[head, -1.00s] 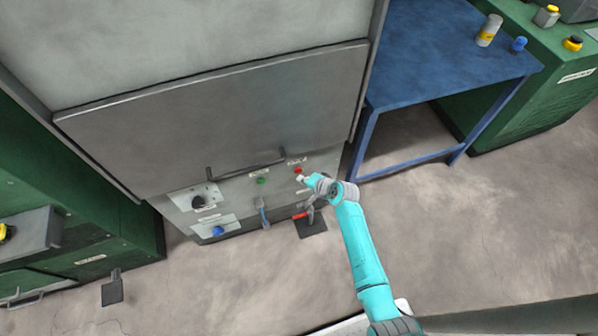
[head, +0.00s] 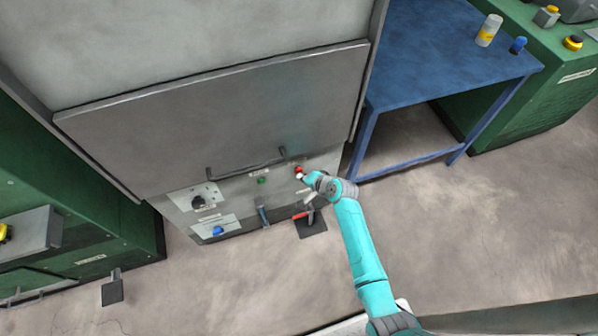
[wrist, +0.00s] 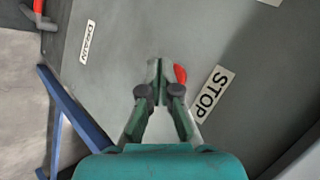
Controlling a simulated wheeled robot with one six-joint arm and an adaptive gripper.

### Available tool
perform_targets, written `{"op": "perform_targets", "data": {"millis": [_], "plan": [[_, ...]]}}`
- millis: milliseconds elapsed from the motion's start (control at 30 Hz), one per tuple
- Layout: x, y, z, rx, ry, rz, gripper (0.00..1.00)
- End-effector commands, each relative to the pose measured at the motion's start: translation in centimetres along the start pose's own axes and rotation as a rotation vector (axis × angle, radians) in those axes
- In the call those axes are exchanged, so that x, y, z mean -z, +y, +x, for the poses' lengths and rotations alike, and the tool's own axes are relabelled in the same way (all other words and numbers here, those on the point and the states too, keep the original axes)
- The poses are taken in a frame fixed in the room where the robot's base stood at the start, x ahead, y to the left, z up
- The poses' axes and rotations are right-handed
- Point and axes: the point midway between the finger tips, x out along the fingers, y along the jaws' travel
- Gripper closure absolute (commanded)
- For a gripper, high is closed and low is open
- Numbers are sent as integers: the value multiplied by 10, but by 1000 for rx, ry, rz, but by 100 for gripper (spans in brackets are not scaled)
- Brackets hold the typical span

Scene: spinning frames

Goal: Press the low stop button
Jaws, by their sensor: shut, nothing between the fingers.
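The red stop button (head: 298,169) is on the grey machine panel, low on its right side. In the wrist view the red button (wrist: 180,74) shows just right of the fingertips, beside a white label (wrist: 211,94) that reads STOP. My gripper (wrist: 158,68) is shut and empty, its fingertips together and pointing at the panel. In the head view my gripper (head: 303,176) is right at the button and partly over its lower edge. I cannot tell whether the fingertips touch it.
A green button (head: 261,181), a black knob (head: 199,202) and a blue knob (head: 218,231) are on the same panel. A red-handled lever (head: 302,215) is below. A label reading DRAIN (wrist: 88,42) shows in the wrist view. A blue table (head: 440,60) stands at the right.

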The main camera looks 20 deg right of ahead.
Motion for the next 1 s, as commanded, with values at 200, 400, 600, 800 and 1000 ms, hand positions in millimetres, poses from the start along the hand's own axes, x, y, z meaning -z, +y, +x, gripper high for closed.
{"op": "perform_targets", "data": {"millis": [200,400,600,800,1000], "plan": [[0,0,0,0,0,0,100],[1,-1,1,0,0,0,100],[2,-2,3,0,0,0,100],[3,-3,4,1,0,0,100],[4,-5,6,1,1,0,100]]}}
